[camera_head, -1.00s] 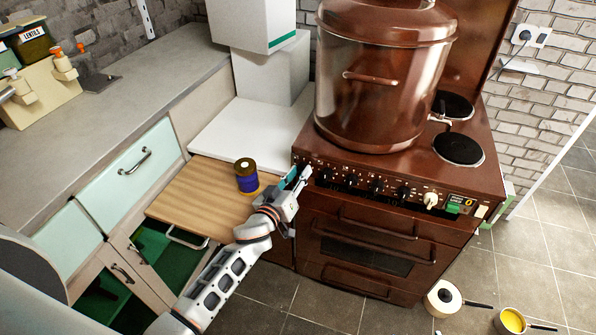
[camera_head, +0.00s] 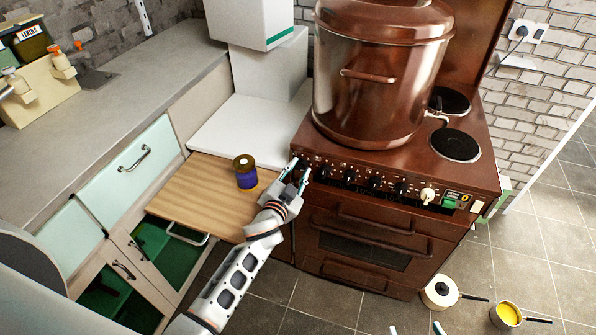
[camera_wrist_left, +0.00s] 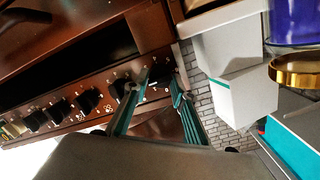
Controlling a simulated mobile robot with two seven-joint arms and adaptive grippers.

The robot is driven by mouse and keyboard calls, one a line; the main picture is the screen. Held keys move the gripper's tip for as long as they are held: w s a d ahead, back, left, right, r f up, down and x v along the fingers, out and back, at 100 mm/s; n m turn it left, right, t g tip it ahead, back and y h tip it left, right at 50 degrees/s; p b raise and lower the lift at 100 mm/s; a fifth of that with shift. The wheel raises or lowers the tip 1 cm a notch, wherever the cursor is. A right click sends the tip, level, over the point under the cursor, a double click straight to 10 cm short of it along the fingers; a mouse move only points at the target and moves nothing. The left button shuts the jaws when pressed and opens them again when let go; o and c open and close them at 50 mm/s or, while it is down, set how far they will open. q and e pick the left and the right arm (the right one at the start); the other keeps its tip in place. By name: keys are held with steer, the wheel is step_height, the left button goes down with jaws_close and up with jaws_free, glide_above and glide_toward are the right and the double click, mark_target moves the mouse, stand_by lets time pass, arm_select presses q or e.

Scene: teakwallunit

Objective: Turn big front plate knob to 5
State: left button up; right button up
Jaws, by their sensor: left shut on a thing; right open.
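The brown stove's front control panel (camera_head: 412,191) carries a row of dark knobs, such as this one (camera_head: 349,177), and a white knob (camera_head: 428,196) near the right end. My left gripper (camera_head: 298,170) is at the panel's left end, with its teal fingers (camera_wrist_left: 157,92) on either side of the leftmost knob and shut on it. That knob is mostly hidden; its setting and labels are too small to read. The neighbouring dark knob (camera_wrist_left: 118,87) is close beside one finger in the left wrist view. My right gripper (camera_head: 415,328) shows only its open, empty tips at the bottom edge.
A large brown pot (camera_head: 375,95) stands on the stove above the panel. A purple jar (camera_head: 246,173) stands on the pulled-out wooden board (camera_head: 195,195) left of my left gripper. Two pans, one white (camera_head: 439,292) and one with yellow contents (camera_head: 507,314), are on the floor.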

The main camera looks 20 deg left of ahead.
arm_select(q)
steer(key=m+y+b, duration=0.1)
steer(key=m+b, duration=0.2)
steer(key=m, duration=0.4)
steer(key=m+t+y+b, duration=0.1)
steer(key=m+b, duration=0.2)
steer(key=m, duration=0.5)
steer(key=shift+d+f, duration=0.15)
steer(key=shift+f, duration=0.05)
steer(key=shift+m+b, duration=0.3)
steer(key=shift+m, duration=0.6)
steer(key=m, duration=0.2)
steer(key=shift+m+t, duration=0.3)
steer(key=shift+t, duration=0.1)
steer(key=m, duration=0.6)
steer(key=shift+t, duration=0.3)
steer(key=shift+f+m, duration=0.1)
steer(key=shift+m, duration=0.3)
